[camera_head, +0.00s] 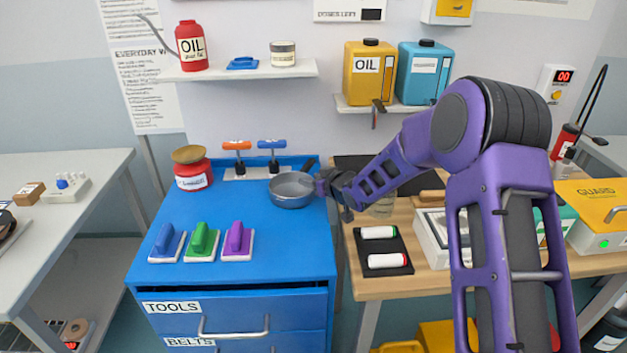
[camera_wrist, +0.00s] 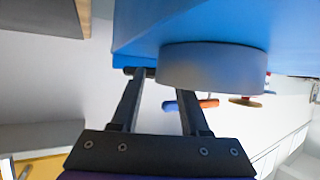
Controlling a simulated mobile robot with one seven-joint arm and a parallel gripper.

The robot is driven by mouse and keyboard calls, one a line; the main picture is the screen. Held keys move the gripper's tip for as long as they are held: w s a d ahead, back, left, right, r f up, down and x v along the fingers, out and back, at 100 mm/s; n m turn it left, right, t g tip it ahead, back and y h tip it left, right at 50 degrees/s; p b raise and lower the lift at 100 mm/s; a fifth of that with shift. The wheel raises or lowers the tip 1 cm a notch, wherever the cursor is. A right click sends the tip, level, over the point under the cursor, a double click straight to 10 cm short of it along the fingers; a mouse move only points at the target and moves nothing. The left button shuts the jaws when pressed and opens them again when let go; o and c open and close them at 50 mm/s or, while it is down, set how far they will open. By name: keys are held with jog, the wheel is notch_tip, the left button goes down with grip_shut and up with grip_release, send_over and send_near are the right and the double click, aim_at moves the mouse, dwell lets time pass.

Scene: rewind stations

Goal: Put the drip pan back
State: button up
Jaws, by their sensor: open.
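The grey round drip pan (camera_head: 291,191) sits upright at the right back of the blue cabinet top (camera_head: 275,230). Its short dark handle (camera_head: 309,165) points to the back right. My gripper (camera_head: 322,184) is open at the pan's right side, close to its rim; I cannot tell whether they touch. In the wrist view the pan (camera_wrist: 212,66) lies ahead of the spread fingers of my gripper (camera_wrist: 160,84). The yellow oil container (camera_head: 368,75) stands on a wall shelf with a dark tap (camera_head: 378,112) hanging below its front.
A red tin (camera_head: 193,177) and blue, green and purple-handled blocks (camera_head: 202,240) stand on the cabinet. Two T-handled tools (camera_head: 272,157) stand behind the pan. On the wooden bench, a black tray (camera_head: 383,252) holds white rollers, and a clear jar (camera_head: 382,207) stands behind my arm.

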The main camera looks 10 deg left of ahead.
jog(key=shift+r, duration=0.2)
jog(key=v, duration=1.2)
jog(key=shift+p, duration=0.4)
